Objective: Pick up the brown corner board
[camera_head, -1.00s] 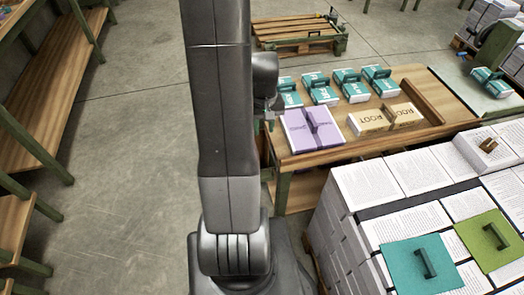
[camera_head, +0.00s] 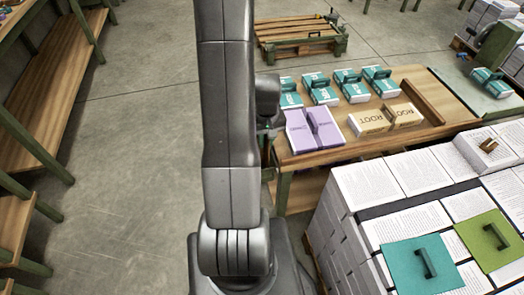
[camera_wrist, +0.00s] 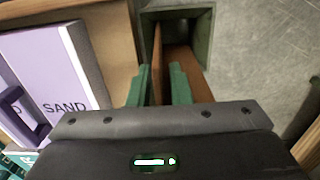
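My gripper (camera_wrist: 160,68) shows in the wrist view with two green fingers apart. A thin upright brown board (camera_wrist: 157,48) stands in the gap between them, with a brown face beside it behind the right finger. This looks like the brown corner board, but I cannot tell for sure. I see no clear contact with the fingers. In the head view my gripper is mostly hidden behind my arm, at the near left corner of the wooden table (camera_head: 420,82).
A purple book marked SAND (camera_wrist: 62,75) lies left of the fingers. A green frame (camera_wrist: 208,28) is beyond them, with bare floor (camera_wrist: 265,50) to the right. In the head view, teal books (camera_head: 320,90), brown ROOT books (camera_head: 385,118) and paper stacks (camera_head: 365,185) lie right.

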